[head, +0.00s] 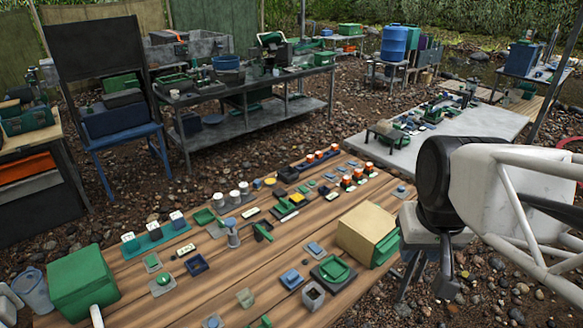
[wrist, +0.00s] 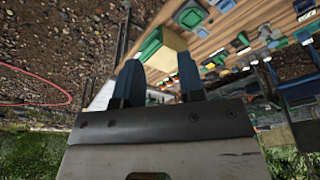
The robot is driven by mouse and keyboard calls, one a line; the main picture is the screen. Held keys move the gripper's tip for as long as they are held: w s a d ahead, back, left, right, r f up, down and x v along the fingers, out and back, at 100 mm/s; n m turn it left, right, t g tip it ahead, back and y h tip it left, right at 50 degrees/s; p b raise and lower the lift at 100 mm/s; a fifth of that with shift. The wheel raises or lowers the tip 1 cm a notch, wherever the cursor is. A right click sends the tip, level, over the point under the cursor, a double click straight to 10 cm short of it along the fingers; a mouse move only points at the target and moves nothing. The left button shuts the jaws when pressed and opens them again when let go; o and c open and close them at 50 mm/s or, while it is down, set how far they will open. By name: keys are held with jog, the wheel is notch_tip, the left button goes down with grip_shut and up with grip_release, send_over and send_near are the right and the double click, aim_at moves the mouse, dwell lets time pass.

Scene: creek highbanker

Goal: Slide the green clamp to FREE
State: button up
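Several small green parts lie on the wooden table, and I cannot tell for sure which one is the green clamp. One is a green lever-like piece (head: 262,232) near the middle. Another is a green frame on a dark base (head: 333,269), left of the beige box. A third green piece (head: 265,321) is cut off at the bottom edge. No FREE mark is readable. My gripper (wrist: 158,72) is open, with its two dark blue fingers apart and nothing between them. It is off the table's right side, apart from all these parts.
A beige box with a green end (head: 366,232) stands at the table's right edge, nearest my arm. A green box (head: 84,281) stands at the left. Small blocks, white-topped cylinders and switches crowd the wooden table (head: 150,305). A grey table (head: 480,122) lies beyond.

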jog(key=w+a+n, duration=0.2)
jog(key=w+a, duration=0.2)
jog(key=w, duration=1.2)
jog(key=n+g, duration=0.3)
jog(key=n, duration=0.4)
send_over(284, 201)
notch_tip(284, 201, down, 28)
jog(key=shift+w, duration=0.1)
jog(key=shift+f, duration=0.2)
jog(key=shift+f, duration=4.25)
